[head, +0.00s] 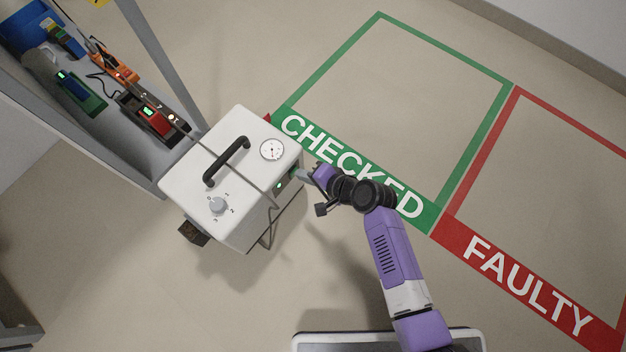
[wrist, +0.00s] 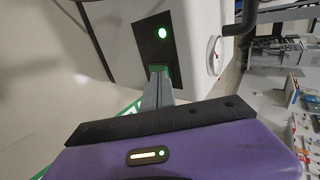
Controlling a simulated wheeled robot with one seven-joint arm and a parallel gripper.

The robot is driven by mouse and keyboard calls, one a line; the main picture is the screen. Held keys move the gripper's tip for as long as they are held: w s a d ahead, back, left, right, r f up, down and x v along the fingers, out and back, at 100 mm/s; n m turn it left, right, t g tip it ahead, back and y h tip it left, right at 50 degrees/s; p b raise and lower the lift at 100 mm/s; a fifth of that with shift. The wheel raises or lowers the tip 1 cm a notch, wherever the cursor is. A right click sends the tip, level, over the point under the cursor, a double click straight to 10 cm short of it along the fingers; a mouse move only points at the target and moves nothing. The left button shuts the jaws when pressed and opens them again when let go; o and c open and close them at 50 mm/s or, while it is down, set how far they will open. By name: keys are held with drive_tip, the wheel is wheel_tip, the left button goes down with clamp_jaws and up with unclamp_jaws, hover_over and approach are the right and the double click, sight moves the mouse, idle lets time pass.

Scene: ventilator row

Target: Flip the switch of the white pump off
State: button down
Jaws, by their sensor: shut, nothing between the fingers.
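The white pump (head: 232,185) is a boxy unit on the floor with a black top handle, a round gauge and a grey knob on its top. A dark panel (wrist: 155,50) on its side carries a lit green light (wrist: 162,33). My gripper (head: 299,174) is shut and empty, with its fingertips at this panel. In the wrist view the grey fingers (wrist: 155,88) reach the panel's lower part, where a green piece (wrist: 158,69) shows at their tips. The switch itself is mostly hidden behind the fingers, so its position and any contact are unclear.
A shelf (head: 150,172) with several small devices, one of them red (head: 150,118), stands left of the pump. A cable runs over the pump. Floor areas marked CHECKED (head: 352,166) in green and FAULTY (head: 527,287) in red are empty inside.

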idle(0.3)
drive_tip(key=shift+w+a+r+p, duration=0.3)
drive_tip(key=shift+a+r+p, duration=0.1)
drive_tip(key=shift+p, duration=0.15)
drive_tip(key=shift+f, duration=0.25)
drive_tip(key=shift+r, duration=0.1)
drive_tip(key=shift+r+p, duration=0.7)
drive_tip(key=shift+r, duration=0.05)
